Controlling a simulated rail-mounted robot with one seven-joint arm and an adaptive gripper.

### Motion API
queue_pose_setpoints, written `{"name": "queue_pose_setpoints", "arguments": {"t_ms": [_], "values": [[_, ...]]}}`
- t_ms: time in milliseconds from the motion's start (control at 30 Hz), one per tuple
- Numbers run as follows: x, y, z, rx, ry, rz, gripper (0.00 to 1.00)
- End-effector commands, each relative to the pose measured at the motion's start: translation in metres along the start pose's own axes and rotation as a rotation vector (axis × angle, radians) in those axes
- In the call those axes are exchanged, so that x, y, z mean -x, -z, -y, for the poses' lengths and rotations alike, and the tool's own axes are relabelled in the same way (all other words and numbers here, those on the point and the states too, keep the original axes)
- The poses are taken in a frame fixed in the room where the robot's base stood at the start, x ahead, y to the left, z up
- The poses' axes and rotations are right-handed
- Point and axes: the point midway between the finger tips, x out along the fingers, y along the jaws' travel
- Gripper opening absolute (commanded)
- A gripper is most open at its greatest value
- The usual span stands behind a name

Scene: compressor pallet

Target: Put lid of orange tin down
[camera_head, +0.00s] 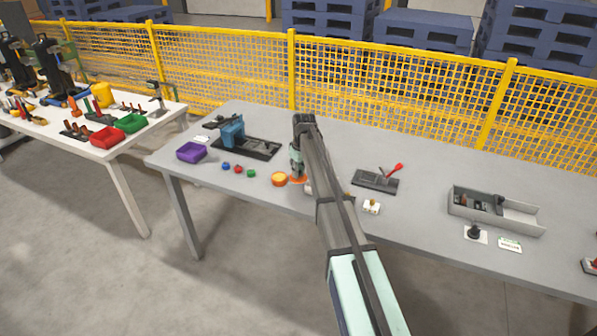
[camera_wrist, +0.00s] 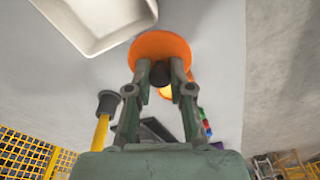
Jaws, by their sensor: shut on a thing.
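The orange tin (camera_head: 279,179) stands open on the grey table, with a yellowish inside. Its orange lid (camera_head: 297,180) is just right of it, under my gripper (camera_head: 296,172), low at the table; I cannot tell whether it touches the top. In the wrist view my gripper (camera_wrist: 160,77) is shut on the dark knob of the lid (camera_wrist: 160,47), whose orange disc spreads beyond the fingertips. A yellow-orange bit of the tin (camera_wrist: 166,91) shows behind the knob. My arm hides the table just right of the lid in the head view.
Small blue, red and green pieces (camera_head: 238,169) lie left of the tin, near a purple bin (camera_head: 191,152). A black stand with a red-handled tool (camera_head: 377,180) and a grey tray (camera_head: 495,211) are to the right. A yellow mesh fence (camera_head: 390,87) runs behind.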

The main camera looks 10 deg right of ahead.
Motion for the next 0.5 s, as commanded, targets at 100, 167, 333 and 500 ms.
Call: {"name": "queue_pose_setpoints", "arguments": {"t_ms": [100, 167, 333, 500], "values": [[-0.004, -0.0005, 0.0, 0.0, 0.0, 0.0, 0.0], [-0.0055, -0.0007, 0.0, 0.0, 0.0, 0.0, 0.0], [-0.0099, -0.0011, 0.0, 0.0, 0.0, 0.0, 0.0], [-0.01, -0.0011, 0.0, 0.0, 0.0, -0.001, 0.35]]}}
